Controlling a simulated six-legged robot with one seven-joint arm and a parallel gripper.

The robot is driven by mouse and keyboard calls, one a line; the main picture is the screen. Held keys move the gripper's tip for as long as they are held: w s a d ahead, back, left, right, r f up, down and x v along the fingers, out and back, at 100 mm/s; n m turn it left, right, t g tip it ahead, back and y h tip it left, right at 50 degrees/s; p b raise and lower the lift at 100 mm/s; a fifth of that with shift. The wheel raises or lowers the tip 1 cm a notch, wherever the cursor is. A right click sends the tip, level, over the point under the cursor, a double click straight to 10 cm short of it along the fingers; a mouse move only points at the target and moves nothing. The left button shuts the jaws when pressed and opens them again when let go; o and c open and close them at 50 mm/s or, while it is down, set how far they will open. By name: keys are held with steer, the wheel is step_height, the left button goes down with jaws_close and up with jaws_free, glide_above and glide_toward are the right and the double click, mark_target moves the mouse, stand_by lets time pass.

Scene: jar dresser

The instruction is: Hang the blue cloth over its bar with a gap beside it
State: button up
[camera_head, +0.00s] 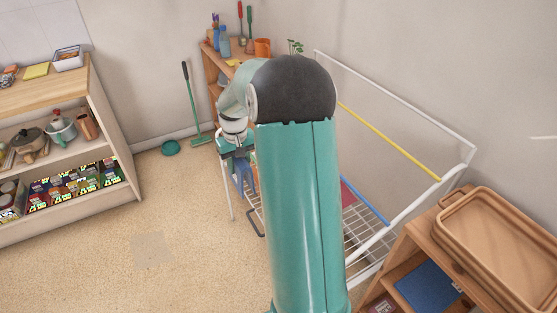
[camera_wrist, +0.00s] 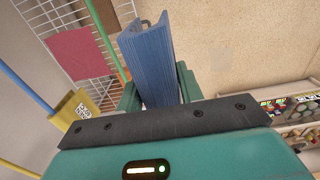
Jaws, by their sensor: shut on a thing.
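The blue cloth (camera_wrist: 150,62) hangs folded in the jaws of my gripper (camera_wrist: 160,88) in the wrist view, held off the rack. In the head view, my gripper (camera_head: 237,140) is beyond my arm, with the blue cloth (camera_head: 245,176) below it, at the left end of the white drying rack (camera_head: 405,97). A blue bar (camera_head: 371,204) and a yellow bar (camera_head: 385,137) show on the rack. In the wrist view, the blue bar (camera_wrist: 24,86) is left of the cloth. My arm hides much of the rack.
A red cloth (camera_wrist: 82,54) and a yellow cloth (camera_wrist: 74,117) are on the rack side. A wooden shelf with trays (camera_head: 500,235) stands at the right front. A shelf unit (camera_head: 110,110) stands left. A green broom (camera_head: 191,105) leans at the back wall. The floor at left is clear.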

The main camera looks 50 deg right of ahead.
steer(key=s+d+f, duration=0.2)
steer(key=s+d, duration=0.5)
steer(key=d, duration=0.3)
steer(key=shift+d+f, duration=0.15)
steer(key=shift+f, duration=7.75)
steer(key=o, duration=0.9)
steer(key=shift+c, duration=0.2)
steer(key=shift+r, duration=3.5)
